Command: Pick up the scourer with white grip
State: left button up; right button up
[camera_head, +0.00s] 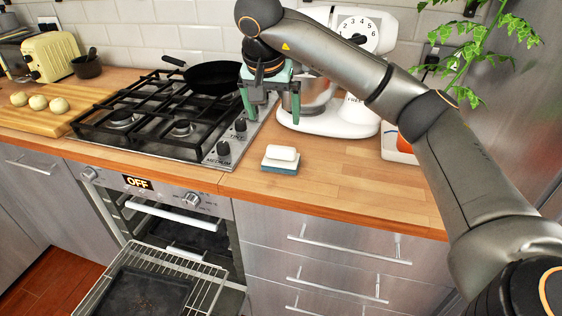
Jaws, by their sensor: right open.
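The scourer (281,160) has a white grip on top and a blue-green base. It lies on the wooden counter just right of the hob, near the front edge. My right gripper (260,112) is open and empty, with green fingers pointing down. It hangs above and behind the scourer, a little to its left in the picture, and does not touch it. My right arm comes in from the right side. My left gripper is not in view.
A gas hob (165,118) with a black pan (213,77) is at left. A white stand mixer (335,115) stands behind the scourer. A white tray (397,148) is farther right. The oven stands open below, its rack (205,290) pulled out. The counter (350,185) right of the scourer is clear.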

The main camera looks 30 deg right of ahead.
send_over(281, 147)
jog(key=s+a, duration=0.2)
jog(key=f, duration=0.6)
jog(key=shift+w+d+f, duration=0.15)
jog(key=shift+w, duration=0.05)
jog(key=shift+s+x, duration=0.15)
jog(key=shift+x, duration=1.15)
jog(key=shift+s+x, duration=0.1)
jog(key=shift+x, duration=1.25)
jog(key=c, duration=1.1)
jog(key=shift+r, duration=0.25)
notch_tip(281, 147, up, 2)
jog(key=shift+w+r, duration=0.1)
jog(key=shift+r, duration=0.1)
jog(key=s+a+r, duration=0.2)
jog(key=a+r, duration=0.1)
jog(key=a, duration=0.1)
jog(key=s+a+r, duration=0.1)
jog(key=a+r, duration=0.2)
jog(key=a, duration=0.1)
jog(key=s+a+r+p, duration=0.1)
jog(key=s+a+r, duration=0.1)
jog(key=a+r, duration=0.2)
jog(key=shift+s+a, duration=0.35)
jog(key=shift+a, duration=0.2)
